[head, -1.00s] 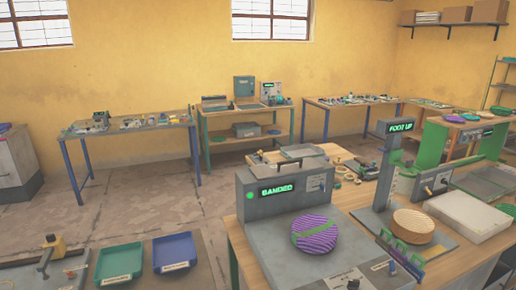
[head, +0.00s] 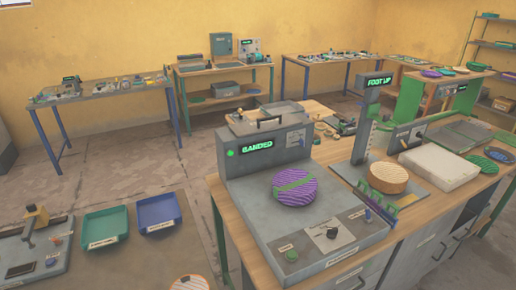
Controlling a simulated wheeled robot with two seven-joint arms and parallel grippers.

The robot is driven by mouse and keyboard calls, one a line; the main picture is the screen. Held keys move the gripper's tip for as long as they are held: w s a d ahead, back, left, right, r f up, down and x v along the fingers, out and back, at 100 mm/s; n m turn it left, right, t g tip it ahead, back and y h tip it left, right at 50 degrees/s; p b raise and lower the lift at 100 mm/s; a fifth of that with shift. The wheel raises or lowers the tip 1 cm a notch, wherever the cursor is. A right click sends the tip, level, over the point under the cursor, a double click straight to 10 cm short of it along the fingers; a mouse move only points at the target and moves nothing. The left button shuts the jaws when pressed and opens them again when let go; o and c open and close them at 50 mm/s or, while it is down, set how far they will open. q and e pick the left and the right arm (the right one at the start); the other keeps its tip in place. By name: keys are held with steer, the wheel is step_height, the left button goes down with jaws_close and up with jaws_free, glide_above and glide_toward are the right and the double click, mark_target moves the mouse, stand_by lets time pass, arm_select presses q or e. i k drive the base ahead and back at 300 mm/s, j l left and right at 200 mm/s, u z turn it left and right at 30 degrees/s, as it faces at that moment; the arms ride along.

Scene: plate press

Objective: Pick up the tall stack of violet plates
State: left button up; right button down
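A stack of violet plates (head: 309,193) with a green band across it lies on the flat bed of a grey machine (head: 345,222). The machine's screen reads "BANDED" and a green light glows beside it. Neither of my grippers shows in the head view, so nothing is seen near or touching the stack. The underside of the stack and its exact height are hard to tell from above.
Right of the machine stand a press (head: 365,150) reading "FOOT UP", a tan round stack (head: 388,177) and a white block (head: 440,165). A green tray (head: 106,245) and a blue tray (head: 158,231) lie at the lower left. Floor shows behind the bench.

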mark_target(292, 187)
steer(key=i+l+u, duration=0.15)
steer(key=l, duration=0.25)
steer(key=i+l+u, duration=0.2)
steer(key=l, duration=0.25)
steer(key=l+u, duration=0.15)
steer(key=l, duration=0.3)
steer(key=i+l+u, duration=0.15)
steer(key=l, duration=0.3)
